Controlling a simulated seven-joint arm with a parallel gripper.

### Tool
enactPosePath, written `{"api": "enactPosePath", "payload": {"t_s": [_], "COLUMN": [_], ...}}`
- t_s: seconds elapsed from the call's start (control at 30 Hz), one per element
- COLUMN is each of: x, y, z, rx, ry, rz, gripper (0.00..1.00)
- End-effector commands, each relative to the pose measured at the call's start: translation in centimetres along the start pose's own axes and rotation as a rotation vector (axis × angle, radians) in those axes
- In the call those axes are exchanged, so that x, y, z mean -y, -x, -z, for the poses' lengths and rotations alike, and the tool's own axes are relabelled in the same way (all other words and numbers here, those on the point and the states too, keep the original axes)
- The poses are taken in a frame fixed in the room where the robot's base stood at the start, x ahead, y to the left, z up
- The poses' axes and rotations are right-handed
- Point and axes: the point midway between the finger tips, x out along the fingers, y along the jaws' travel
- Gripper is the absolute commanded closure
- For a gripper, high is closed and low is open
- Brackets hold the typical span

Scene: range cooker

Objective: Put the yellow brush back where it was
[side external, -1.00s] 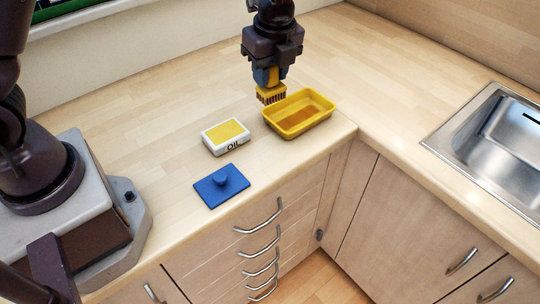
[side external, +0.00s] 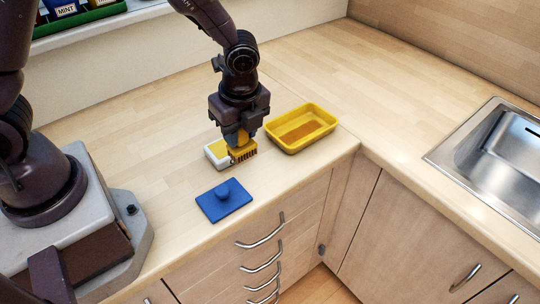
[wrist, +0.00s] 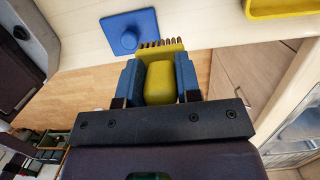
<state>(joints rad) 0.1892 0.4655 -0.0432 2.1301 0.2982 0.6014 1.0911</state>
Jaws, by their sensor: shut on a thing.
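The yellow brush (wrist: 160,82) is held between the blue fingers of my gripper (wrist: 158,80) in the wrist view, its brown bristles pointing away from the gripper. In the side view the brush (side external: 243,151) hangs below my gripper (side external: 240,140), at the right end of the white oil box with a yellow top (side external: 217,150). The brush and gripper partly hide that box. I cannot tell whether the brush touches it.
A yellow tray (side external: 320,142) with a brown patch inside stands just right of the gripper. A blue lid with a knob (side external: 224,201) lies in front, near the counter edge. The sink (side external: 500,150) is at the right.

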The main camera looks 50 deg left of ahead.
Motion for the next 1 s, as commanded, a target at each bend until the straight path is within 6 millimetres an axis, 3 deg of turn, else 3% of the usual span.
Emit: {"api": "enactPosePath", "payload": {"t_s": [0.07,0.2,0.4,0.57,0.73,1.0], "x": [2.0,3.9,5.7,6.5,6.4,6.5], "y": [-1.0,-3.6,-5.6,-6.7,-9.0,-9.4], "z": [0.5,1.2,1.7,2.0,2.4,2.4], "rx": [0.001,0.001,0.000,0.000,0.001,0.000], "ry": [-0.001,-0.001,0.000,-0.001,-0.002,-0.001], "rz": [-0.002,-0.004,-0.001,-0.002,-0.003,0.000], "gripper": [0.87,0.87,0.87,0.87,0.87,0.87]}}
